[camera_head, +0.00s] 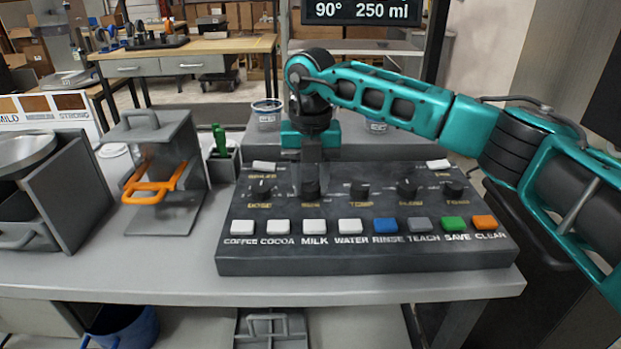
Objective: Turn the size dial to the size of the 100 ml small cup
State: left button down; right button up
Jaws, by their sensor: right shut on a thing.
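The size dial (310,190) is the second dark knob from the left in the row on the black control panel (370,262). Its label is too small to read surely. My right gripper (310,178) comes down from above and is shut on this dial, its fingers hiding part of it. The display (362,11) at the top reads 90° and 250 ml. A cup (266,116) stands behind the panel on the left, and another cup (376,126) is partly hidden behind my right arm. I cannot tell which is the 100 ml small cup. My left gripper is out of view.
Buttons, including a blue one (385,226), line the panel's front. A grey stand with an orange handle (150,194) and a holder with a green item (219,138) stand to its left. The table (150,270) is clear in front of them.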

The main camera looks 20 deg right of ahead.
jog(key=shift+r+n, duration=0.1)
jog(key=shift+n, duration=0.9)
jog(key=n+p, duration=0.1)
jog(key=n, duration=1)
jog(key=shift+n, duration=0.3)
jog(key=n, duration=0.6)
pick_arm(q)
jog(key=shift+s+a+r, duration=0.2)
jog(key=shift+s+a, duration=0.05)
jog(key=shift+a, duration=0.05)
pick_arm(e)
jog(key=n, duration=0.7)
jog(key=o, duration=1)
